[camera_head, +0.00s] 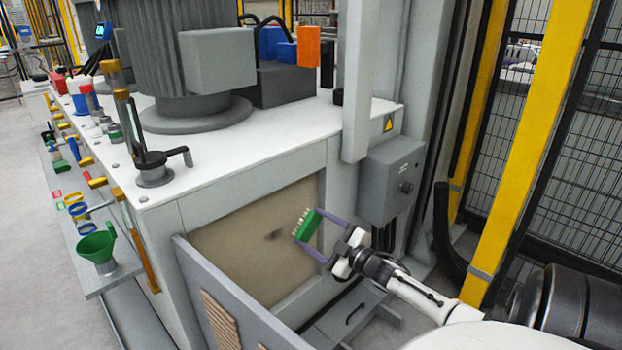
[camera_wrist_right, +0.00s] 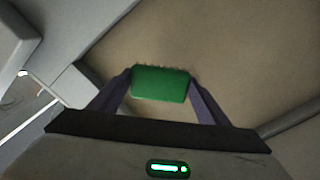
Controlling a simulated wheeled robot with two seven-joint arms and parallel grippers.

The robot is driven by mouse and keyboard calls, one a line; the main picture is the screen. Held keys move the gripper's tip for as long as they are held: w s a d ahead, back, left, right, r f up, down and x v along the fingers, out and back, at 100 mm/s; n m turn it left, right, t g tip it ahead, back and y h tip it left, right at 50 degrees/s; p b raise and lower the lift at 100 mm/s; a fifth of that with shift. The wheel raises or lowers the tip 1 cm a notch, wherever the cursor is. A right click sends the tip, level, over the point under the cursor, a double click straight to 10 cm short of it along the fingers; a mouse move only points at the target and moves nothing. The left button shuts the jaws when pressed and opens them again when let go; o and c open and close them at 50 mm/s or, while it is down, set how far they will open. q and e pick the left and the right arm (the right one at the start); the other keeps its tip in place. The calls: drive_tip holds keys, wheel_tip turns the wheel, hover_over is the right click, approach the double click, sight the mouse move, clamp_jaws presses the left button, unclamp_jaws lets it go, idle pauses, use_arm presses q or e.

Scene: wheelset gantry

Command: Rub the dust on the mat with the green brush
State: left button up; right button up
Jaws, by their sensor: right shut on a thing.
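My right gripper (camera_head: 312,232) is shut on the green brush (camera_head: 308,226), its two purple fingers on either side of the block. In the head view the pale bristles point left, towards the tan mat (camera_head: 225,245) on the side of the machine. A dark smudge of dust (camera_head: 274,235) shows on the mat just left of the brush. In the right wrist view the brush (camera_wrist_right: 160,84) sits between the fingers with its bristle edge towards the mat (camera_wrist_right: 235,45). I cannot tell whether the bristles touch the mat. My left gripper is not in view.
A grey panel (camera_head: 215,300) stands out at the mat's left front. A grey box with a knob (camera_head: 392,180) is right of the mat. A grey drawer unit (camera_head: 350,318) lies below. A green funnel (camera_head: 97,247) and rings stand on the left ledge. A yellow post (camera_head: 525,150) rises at right.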

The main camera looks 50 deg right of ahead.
drive_tip(key=shift+s+a+r+p, duration=0.1)
drive_tip(key=shift+s+a+p, duration=0.05)
drive_tip(key=shift+s+p, duration=0.9)
drive_tip(key=shift+s, duration=0.45)
